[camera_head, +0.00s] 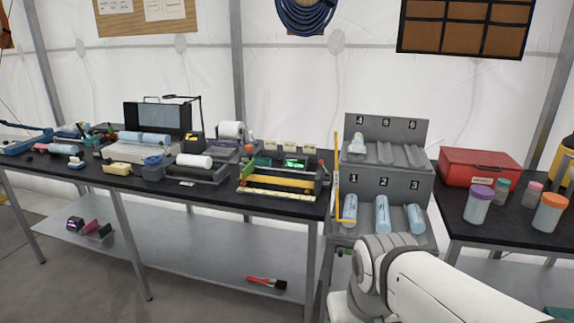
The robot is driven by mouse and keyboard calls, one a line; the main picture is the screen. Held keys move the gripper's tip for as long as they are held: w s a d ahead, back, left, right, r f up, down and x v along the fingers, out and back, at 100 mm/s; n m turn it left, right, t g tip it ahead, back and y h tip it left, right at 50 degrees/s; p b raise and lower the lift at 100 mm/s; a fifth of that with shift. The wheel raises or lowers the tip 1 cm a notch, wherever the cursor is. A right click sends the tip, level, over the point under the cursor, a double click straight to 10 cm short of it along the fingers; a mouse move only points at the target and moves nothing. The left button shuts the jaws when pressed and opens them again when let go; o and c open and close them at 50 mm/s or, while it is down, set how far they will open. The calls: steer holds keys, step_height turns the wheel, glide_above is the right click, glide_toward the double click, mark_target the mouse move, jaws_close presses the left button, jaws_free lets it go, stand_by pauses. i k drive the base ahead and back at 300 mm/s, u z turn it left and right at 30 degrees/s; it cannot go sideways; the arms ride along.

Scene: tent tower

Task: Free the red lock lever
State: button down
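I cannot make out a red lock lever for certain. A small red part (325,172) shows at the right end of the device with the yellow bar (276,181), near the table's right end; it is too small to tell what it is. A red and black hand tool (267,283) lies on the lower shelf. My white arm reaches in from the bottom right, in front of the numbered rack's foot. My gripper is not visible, so its state and anything it may hold are hidden.
A grey rack (385,184) numbered 1 to 6 holds blue-labelled cylinders in its lower slots. A thin yellow bar (337,170) stands upright at its left edge. A red case (480,167) and several lidded jars stand right. The black table (215,195) is crowded; the lower shelf (170,262) is mostly clear.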

mark_target(320, 163)
steer(key=z, duration=0.2)
steer(key=i, duration=0.75)
steer(key=u, duration=0.25)
steer(key=k, duration=0.85)
steer(key=z, duration=0.15)
steer(key=i, duration=1)
steer(key=u, duration=0.05)
